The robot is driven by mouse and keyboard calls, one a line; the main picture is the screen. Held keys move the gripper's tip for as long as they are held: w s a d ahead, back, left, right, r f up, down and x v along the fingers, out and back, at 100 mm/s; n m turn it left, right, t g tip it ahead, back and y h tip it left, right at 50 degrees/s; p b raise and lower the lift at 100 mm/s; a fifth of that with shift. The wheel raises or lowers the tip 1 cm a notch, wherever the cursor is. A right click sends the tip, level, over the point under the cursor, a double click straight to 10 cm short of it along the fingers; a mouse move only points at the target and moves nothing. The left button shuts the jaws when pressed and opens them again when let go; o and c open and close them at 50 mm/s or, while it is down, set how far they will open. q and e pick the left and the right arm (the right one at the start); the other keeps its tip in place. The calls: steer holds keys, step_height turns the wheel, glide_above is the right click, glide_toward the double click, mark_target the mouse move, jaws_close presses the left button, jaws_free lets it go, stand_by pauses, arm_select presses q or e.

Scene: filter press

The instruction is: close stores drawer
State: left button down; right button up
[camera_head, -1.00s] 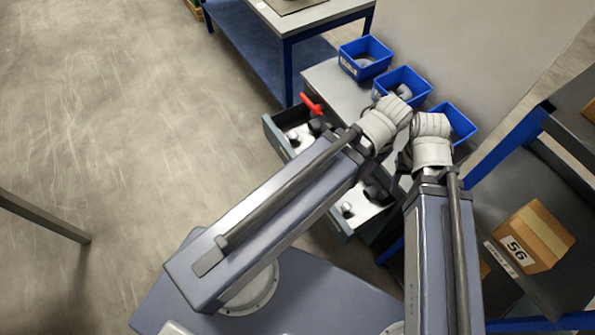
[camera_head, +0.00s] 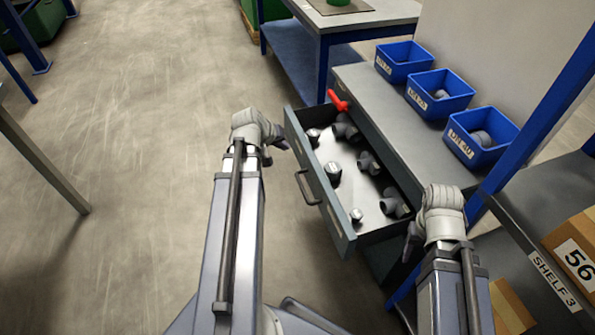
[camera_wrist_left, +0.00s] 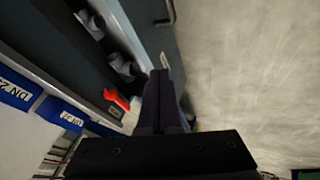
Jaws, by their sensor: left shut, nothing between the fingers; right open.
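The stores drawer (camera_head: 357,224) is pulled out of a grey cabinet (camera_head: 372,92), with several grey pipe fittings lying inside. Its dark front panel has a bar handle (camera_head: 304,188) on the outer face. My left gripper (camera_head: 282,143) is shut and empty, just outside the drawer front near its far end. In the left wrist view the shut fingers (camera_wrist_left: 160,78) appear close beside the drawer front, with the handle (camera_wrist_left: 166,14) beyond; contact cannot be told. My right gripper (camera_head: 410,246) is open near the drawer's near side, partly hidden by its wrist.
Several blue bins, including one marked DN 40 (camera_head: 481,137), stand on the cabinet top. A red object (camera_head: 338,101) sticks out at its far front edge. A shelf rack with boxes (camera_head: 578,250) stands at the right, a workbench (camera_head: 340,22) behind.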

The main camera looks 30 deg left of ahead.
arm_select(q)
steer(key=shift+n, duration=0.4)
steer(key=shift+w+r+b+x, duration=0.2)
steer(key=shift+b+x, duration=1.2)
steer(key=shift+x, duration=0.55)
steer(key=shift+w+r+b+x, duration=0.1)
steer(key=shift+w+b+x, duration=0.15)
steer(key=shift+b+x, duration=1.45)
steer(key=shift+w+r+b+x, duration=0.2)
steer(key=shift+b+x, duration=0.9)
steer(key=shift+x, duration=1.15)
arm_select(e)
step_height(320, 180, down, 9)
steer(key=shift+d, duration=0.3)
arm_select(q)
steer(key=shift+d, duration=0.15)
steer(key=w+d, duration=1.4)
steer(key=w, duration=0.3)
arm_select(e)
steer(key=shift+s, duration=0.1)
arm_select(q)
steer(key=shift+d, duration=0.15)
